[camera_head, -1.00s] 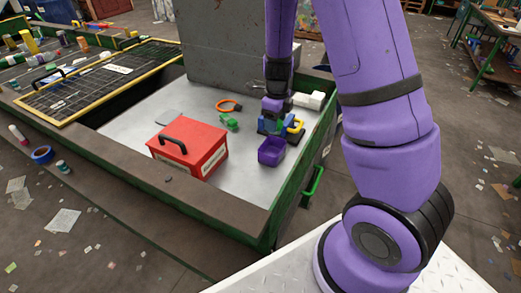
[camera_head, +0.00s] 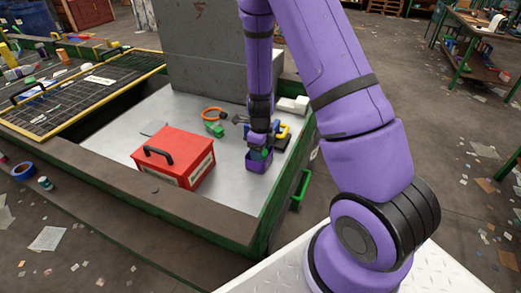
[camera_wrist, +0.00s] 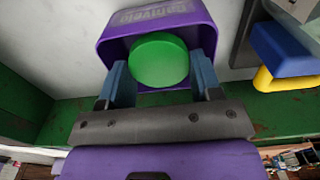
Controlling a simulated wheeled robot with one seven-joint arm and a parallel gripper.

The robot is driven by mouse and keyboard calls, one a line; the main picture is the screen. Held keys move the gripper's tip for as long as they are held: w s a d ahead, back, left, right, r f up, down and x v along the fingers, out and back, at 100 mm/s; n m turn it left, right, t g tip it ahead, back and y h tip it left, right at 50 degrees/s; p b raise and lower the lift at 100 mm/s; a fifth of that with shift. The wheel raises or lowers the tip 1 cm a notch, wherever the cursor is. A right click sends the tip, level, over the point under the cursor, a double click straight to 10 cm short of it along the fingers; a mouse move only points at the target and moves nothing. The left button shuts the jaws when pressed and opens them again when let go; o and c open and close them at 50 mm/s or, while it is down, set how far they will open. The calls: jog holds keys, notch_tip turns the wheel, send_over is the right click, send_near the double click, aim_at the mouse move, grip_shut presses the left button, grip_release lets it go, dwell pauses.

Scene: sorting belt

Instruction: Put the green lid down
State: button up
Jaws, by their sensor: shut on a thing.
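The green lid (camera_wrist: 158,60) is a round disc held between the two blue fingers of my gripper (camera_wrist: 160,72) in the wrist view. My gripper is shut on it. The lid is at the mouth of a small purple bin (camera_wrist: 115,30), overlapping its opening; I cannot tell whether it touches the bin floor. In the head view the purple bin (camera_head: 259,167) stands on the grey table top, with my gripper (camera_head: 261,152) right over it. The lid is mostly hidden there by gripper and bin.
A red toolbox (camera_head: 178,158) stands left of the bin. A blue and yellow object (camera_head: 283,131) is close behind and to the right. An orange ring (camera_head: 212,114) and a small green object (camera_head: 216,130) lie further back. A dark grid belt (camera_head: 70,95) is at left.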

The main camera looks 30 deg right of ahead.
jog(key=shift+f, duration=0.1)
jog(key=shift+f, duration=0.35)
jog(key=shift+f, duration=0.15)
jog(key=o, duration=0.6)
